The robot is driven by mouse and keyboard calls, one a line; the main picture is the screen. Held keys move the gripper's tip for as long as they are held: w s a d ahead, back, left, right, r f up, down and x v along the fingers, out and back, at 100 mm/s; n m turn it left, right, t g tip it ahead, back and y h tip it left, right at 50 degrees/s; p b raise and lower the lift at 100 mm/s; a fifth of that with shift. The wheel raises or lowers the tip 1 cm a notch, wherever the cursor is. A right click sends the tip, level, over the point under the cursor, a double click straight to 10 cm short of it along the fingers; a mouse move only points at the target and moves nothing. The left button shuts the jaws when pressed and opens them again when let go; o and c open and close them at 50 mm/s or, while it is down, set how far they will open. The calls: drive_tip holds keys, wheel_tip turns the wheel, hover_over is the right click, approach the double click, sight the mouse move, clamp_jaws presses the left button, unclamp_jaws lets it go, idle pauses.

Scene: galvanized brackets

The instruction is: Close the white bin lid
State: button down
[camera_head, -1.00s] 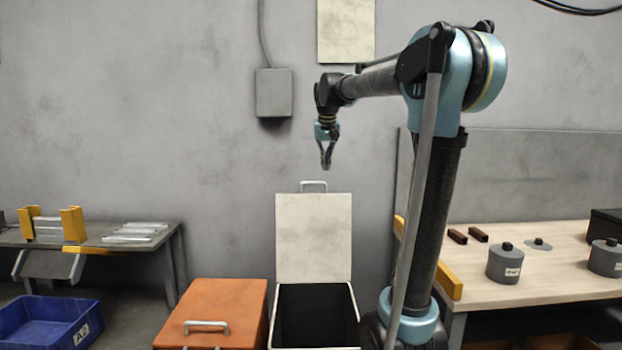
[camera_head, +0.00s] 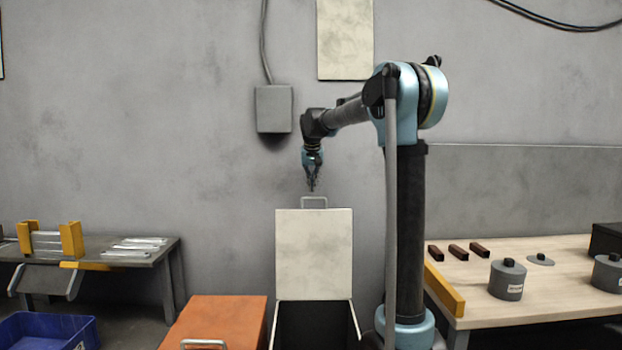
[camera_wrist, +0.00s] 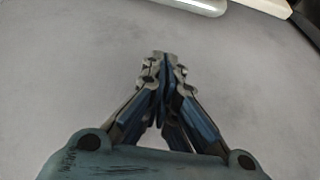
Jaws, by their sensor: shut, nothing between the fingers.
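The white bin lid (camera_head: 314,254) stands upright and open behind the bin, with its metal handle (camera_head: 314,202) along the top edge. The white bin (camera_head: 356,326) below is open, with a dark inside; its lower part is cut off by the frame. My gripper (camera_head: 312,188) points down just above the handle in the head view and looks apart from it. In the wrist view my gripper (camera_wrist: 164,58) is shut and empty. A pale metal bar (camera_wrist: 205,5) at the top of the wrist view looks like the handle.
An orange bin (camera_head: 222,318) with a closed lid stands left of the white bin. A wooden table (camera_head: 560,275) with grey weights is at the right. A grey table (camera_head: 150,257) and a blue crate (camera_head: 40,335) are at the left.

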drive_tip(key=shift+s+f, duration=0.55)
drive_tip(key=shift+s, duration=0.3)
drive_tip(key=shift+s+f, duration=0.5)
drive_tip(key=shift+s, duration=0.3)
drive_tip(key=shift+a, duration=0.1)
